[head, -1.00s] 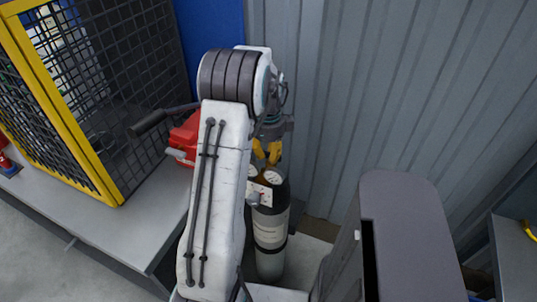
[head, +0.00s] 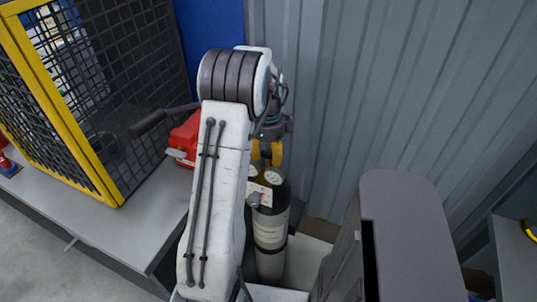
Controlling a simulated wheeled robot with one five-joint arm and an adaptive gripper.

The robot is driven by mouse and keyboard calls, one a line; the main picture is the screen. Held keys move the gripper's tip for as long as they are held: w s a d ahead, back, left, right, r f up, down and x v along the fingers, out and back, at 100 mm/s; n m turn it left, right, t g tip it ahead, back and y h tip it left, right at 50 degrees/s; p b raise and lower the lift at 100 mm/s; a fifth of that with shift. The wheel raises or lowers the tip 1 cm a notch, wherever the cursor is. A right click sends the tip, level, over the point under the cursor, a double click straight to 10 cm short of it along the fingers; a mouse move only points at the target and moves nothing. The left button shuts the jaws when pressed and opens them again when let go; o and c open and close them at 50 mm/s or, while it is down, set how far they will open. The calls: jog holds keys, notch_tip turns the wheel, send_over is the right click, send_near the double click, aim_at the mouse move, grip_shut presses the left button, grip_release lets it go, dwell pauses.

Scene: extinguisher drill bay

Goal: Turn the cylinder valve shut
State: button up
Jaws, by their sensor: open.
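A grey and black gas cylinder (head: 270,229) stands upright against the corrugated wall, partly behind my arm. A white gauge (head: 272,178) and a white tag (head: 263,192) show near its top. My gripper (head: 267,160) has yellow fingers and is open, pointing down at the cylinder's top. The valve itself is hidden by the fingers and my arm, so I cannot tell whether the fingers touch it.
A grey bench (head: 150,225) at left carries a yellow-framed mesh cage (head: 75,110) and a red object (head: 186,137) with a dark handle. The corrugated wall (head: 400,90) is close behind the cylinder. Another grey surface (head: 515,255) is at far right.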

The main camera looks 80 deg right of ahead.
aim_at(269, 154)
notch_tip(269, 154, up, 12)
dwell(0.7)
dwell(0.9)
